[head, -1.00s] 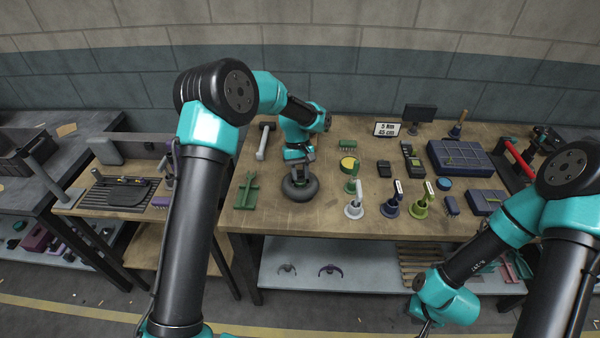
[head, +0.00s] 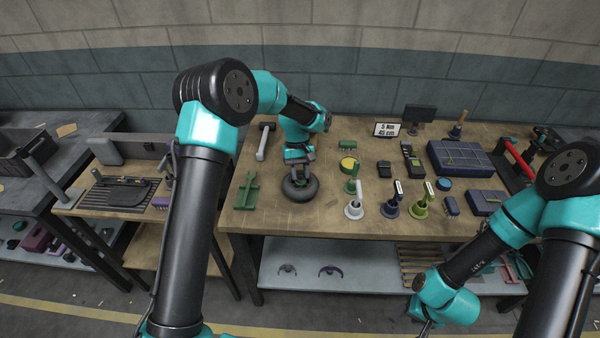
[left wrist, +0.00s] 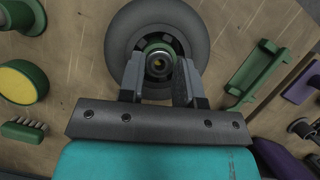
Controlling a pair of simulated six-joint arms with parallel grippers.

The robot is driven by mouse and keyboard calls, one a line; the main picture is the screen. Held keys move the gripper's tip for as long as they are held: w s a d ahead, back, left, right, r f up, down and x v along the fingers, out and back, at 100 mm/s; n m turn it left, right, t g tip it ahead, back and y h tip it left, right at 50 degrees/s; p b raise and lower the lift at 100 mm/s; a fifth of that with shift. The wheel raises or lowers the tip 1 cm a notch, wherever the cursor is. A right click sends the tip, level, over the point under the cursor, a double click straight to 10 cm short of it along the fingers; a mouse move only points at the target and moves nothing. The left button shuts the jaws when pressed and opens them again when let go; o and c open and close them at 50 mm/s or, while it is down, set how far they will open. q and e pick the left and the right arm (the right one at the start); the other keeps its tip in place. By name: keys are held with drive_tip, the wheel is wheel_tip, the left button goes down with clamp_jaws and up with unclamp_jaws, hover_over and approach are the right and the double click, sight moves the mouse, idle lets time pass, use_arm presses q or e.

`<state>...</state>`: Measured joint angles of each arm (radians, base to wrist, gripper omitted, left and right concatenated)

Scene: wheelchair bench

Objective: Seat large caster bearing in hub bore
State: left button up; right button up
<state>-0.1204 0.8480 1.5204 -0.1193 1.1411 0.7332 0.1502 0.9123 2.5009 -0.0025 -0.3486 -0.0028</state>
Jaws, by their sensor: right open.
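A dark grey caster wheel (head: 290,195) lies flat on the wooden bench. In the left wrist view the wheel (left wrist: 120,40) shows as a grey tyre around a dark, spoked hub with a green ring. A round metal bearing (left wrist: 159,64) with a brassy centre shows at the middle of the hub; its exact depth in the bore cannot be told. My left gripper (head: 303,186) is above the wheel; in its wrist view the fingers (left wrist: 160,72) stand apart on either side of the bearing. My right gripper (head: 428,325) is low in front of the bench, empty, its tips small.
A green bracket (head: 247,190) lies left of the wheel, and a mallet (head: 264,140) lies behind it. A blue organiser tray (head: 460,158) is at the back right. The bench front beside the wheel is clear.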

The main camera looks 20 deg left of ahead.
use_arm(q)
drive_tip(key=o, duration=0.5)
drive_tip(key=shift+c, duration=0.2)
drive_tip(key=shift+w+r, duration=0.1)
drive_tip(key=shift+r, duration=0.05)
drive_tip(key=v, duration=1.7)
